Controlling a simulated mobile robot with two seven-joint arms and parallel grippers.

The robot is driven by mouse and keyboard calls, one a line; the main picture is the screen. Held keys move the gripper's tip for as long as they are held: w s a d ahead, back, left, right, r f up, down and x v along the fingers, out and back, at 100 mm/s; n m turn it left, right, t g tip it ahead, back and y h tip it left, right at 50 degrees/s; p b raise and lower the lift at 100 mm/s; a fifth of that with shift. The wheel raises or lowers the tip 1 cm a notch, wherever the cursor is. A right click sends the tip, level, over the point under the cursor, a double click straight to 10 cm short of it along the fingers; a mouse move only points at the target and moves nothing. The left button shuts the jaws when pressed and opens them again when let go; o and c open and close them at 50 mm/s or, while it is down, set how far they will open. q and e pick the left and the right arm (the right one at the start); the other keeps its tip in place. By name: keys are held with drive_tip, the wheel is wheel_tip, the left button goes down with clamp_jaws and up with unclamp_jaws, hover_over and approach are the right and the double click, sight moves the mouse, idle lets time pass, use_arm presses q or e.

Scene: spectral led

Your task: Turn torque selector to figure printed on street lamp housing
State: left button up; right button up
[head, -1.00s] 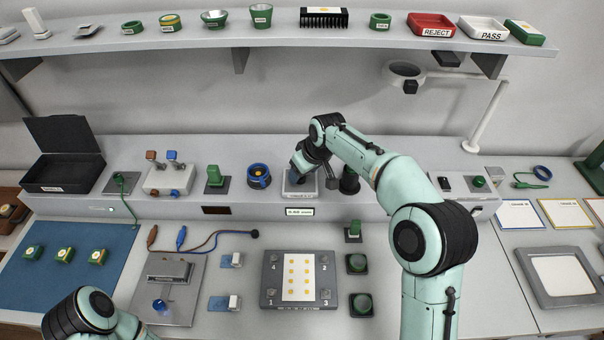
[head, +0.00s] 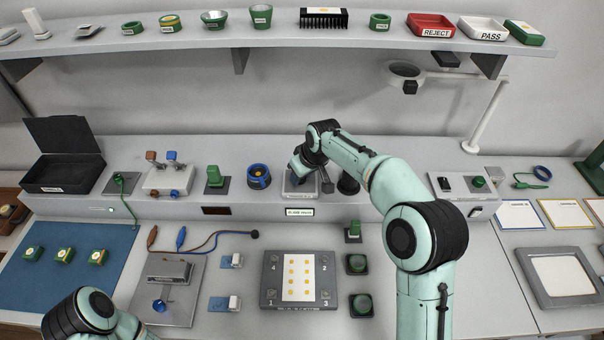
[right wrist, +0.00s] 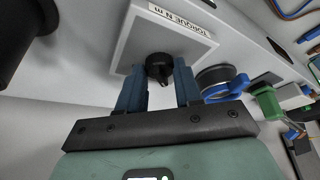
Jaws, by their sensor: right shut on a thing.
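The torque selector is a black knob (right wrist: 159,68) on a white plate lettered TORQUE N m (right wrist: 140,38) in the right wrist view. My right gripper (right wrist: 160,80) is shut on the knob, one blue finger on each side. In the head view the hand covers the knob, and the plate (head: 301,193) shows below it. The grey street lamp housing (head: 270,268) lies on the bench with a white LED board and numbered corners. Print on its front edge is unreadable. My left gripper is out of view.
A blue ring-shaped fixture (head: 259,175) stands left of the selector and a black round holder (head: 348,183) right of it. Green-topped black fixtures (head: 359,263) stand right of the housing. A loaded shelf (head: 285,38) runs above.

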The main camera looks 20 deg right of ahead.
drive_tip(key=m, duration=0.1)
drive_tip(key=m+h, duration=0.1)
drive_tip(key=m, duration=0.2)
drive_tip(key=shift+a+m+h, duration=0.25)
drive_tip(key=shift+m+h, duration=0.15)
drive_tip(key=m+h, duration=0.1)
drive_tip(key=m, duration=0.3)
drive_tip(key=shift+a+m+h, duration=0.1)
drive_tip(key=shift+m+h, duration=0.2)
drive_tip(key=shift+h, duration=0.1)
drive_tip(key=o, duration=1)
drive_tip(key=shift+o, duration=0.2)
drive_tip(key=v, duration=1.3)
drive_tip(key=shift+r+p, duration=0.3)
